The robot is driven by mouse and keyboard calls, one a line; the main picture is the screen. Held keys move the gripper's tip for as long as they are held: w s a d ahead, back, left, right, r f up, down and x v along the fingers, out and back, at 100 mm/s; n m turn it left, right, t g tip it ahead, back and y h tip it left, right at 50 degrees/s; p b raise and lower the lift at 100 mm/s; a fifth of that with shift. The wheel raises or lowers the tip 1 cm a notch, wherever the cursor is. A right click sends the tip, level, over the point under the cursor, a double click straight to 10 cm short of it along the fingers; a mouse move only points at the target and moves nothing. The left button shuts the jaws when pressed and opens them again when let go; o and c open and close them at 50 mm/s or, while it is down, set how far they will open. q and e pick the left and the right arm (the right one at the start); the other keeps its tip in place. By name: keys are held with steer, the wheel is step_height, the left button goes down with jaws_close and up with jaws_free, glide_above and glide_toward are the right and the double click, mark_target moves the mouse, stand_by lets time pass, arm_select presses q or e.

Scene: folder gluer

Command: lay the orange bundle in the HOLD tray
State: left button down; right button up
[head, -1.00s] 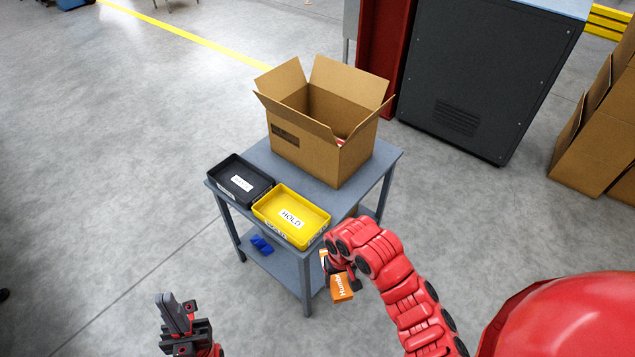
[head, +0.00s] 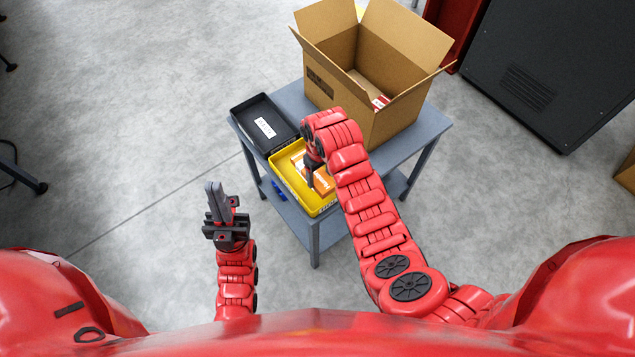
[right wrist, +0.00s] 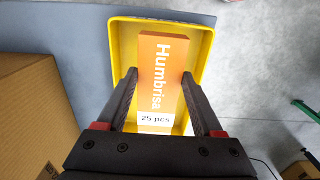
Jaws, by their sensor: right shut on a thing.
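The orange bundle (head: 324,181) is within the tray's outline. In the right wrist view the orange bundle (right wrist: 160,80), marked "Humbrisa" and "25 pcs", lies lengthwise between the walls of the yellow tray (right wrist: 123,45). My right gripper (head: 312,180) is shut on the bundle, with a finger on each side. I cannot tell whether the bundle touches the tray floor. My left gripper (head: 218,205) is away from the table, over the floor at left; its jaw gap is unclear.
A black tray (head: 243,112) stands beside the yellow one at left. An open cardboard box (head: 340,100) stands behind on the grey table (head: 424,140), close to my right arm. A blue item (head: 279,192) is on the lower shelf.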

mark_target(320, 178)
step_height(320, 178, down, 2)
steer(key=shift+f, duration=0.1)
steer(key=shift+f+p, duration=0.3)
steer(key=shift+f, duration=1.5)
steer(key=o, duration=1.5)
steer(key=shift+f, duration=0.1)
steer(key=shift+c, duration=0.2)
